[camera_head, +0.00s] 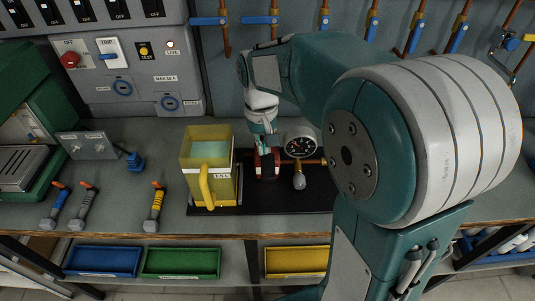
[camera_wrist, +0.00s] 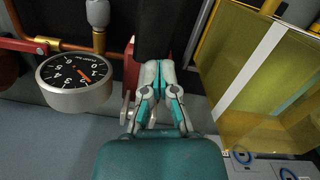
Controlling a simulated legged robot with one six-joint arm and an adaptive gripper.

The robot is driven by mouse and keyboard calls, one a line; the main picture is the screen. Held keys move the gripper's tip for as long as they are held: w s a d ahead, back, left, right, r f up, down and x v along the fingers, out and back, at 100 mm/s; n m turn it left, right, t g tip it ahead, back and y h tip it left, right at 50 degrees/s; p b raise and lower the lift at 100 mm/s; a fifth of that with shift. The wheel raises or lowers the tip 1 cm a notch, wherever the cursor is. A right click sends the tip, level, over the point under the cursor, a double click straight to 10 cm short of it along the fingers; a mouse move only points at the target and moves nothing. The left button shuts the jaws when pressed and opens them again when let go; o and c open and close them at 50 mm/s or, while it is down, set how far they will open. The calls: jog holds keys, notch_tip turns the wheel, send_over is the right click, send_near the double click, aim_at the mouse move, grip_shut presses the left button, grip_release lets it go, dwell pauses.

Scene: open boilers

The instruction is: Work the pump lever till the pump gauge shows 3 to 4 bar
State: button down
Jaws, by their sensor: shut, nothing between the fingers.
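The red pump (camera_head: 268,164) stands on a black base plate (camera_head: 310,198), between the yellow tank (camera_head: 222,185) and the pump gauge (camera_head: 299,145). My gripper (camera_head: 262,148) points down just above the pump. In the wrist view, my gripper (camera_wrist: 160,66) is shut, with its fingertips close to or touching a dark bar (camera_wrist: 160,28) that looks like the pump lever. I cannot tell contact. Part of the lever is hidden behind my gripper in the head view. The gauge (camera_wrist: 76,80) shows rotated in the wrist view with a red-orange needle; its reading is unclear.
Several small-handled tools (camera_head: 157,207) lie on the bench to the left. A copper pipe (camera_wrist: 30,46) runs beside the gauge. The yellow tank (camera_wrist: 265,85) stands close to my gripper. Blue (camera_head: 102,261), green (camera_head: 181,263) and yellow (camera_head: 296,261) bins sit below the bench.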

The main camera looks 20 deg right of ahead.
aim_at(265, 159)
jog(key=shift+w+r, duration=0.1)
notch_tip(265, 159, up, 12)
jog(key=w, duration=0.1)
jog(key=shift+w, duration=0.15)
dwell(0.4)
dwell(0.6)
jog(key=s, duration=0.1)
jog(key=s+f, duration=0.1)
jog(key=s, duration=0.1)
jog(key=shift+s+f, duration=0.3)
jog(key=shift+f, duration=0.1)
